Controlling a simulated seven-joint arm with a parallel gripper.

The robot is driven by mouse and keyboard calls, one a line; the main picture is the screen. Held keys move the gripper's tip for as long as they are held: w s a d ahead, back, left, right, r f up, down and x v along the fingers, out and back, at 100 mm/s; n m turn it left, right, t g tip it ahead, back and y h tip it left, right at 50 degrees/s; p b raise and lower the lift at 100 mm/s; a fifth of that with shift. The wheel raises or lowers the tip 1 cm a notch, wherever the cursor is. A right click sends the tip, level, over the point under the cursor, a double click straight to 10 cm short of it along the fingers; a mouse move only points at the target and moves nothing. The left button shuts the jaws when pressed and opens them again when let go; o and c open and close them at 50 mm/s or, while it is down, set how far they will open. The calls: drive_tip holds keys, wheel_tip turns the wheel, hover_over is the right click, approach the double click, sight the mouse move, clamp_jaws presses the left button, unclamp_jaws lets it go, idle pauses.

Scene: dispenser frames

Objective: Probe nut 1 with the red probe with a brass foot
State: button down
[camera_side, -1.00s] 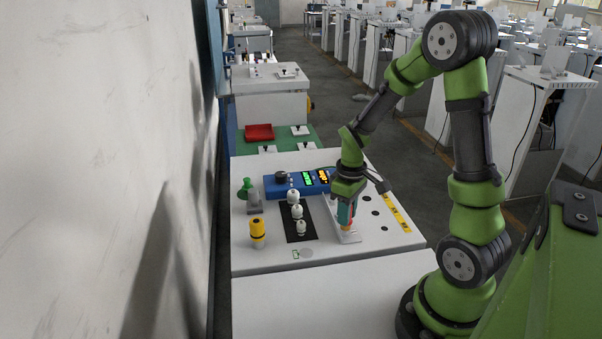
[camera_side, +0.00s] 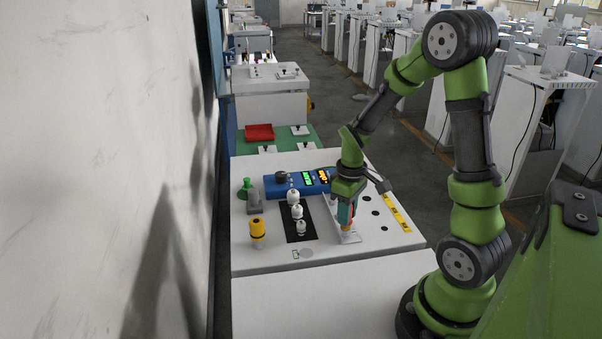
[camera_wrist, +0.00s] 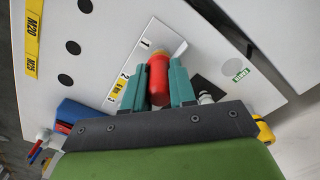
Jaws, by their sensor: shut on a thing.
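My gripper (camera_side: 346,212) has teal fingers and is shut on the red probe (camera_wrist: 158,84) over the console top. In the wrist view the fingers (camera_wrist: 160,88) press on both sides of the red body. The probe's brass foot (camera_wrist: 182,48) points away from the gripper, at the white plate (camera_wrist: 150,30) by the printed 1. In the side view the foot (camera_side: 346,229) is at or just above the near end of the plate (camera_side: 352,239); I cannot tell whether it touches. Nut 1 cannot be made out; the probe may hide it.
White knobbed pieces (camera_side: 297,211) stand on a black patch left of the gripper. Dark holes and a yellow label strip (camera_side: 396,212) lie right.

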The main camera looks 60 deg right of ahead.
drive_tip(key=shift+f, duration=0.35)
idle(0.7)
drive_tip(key=shift+r, duration=3.05)
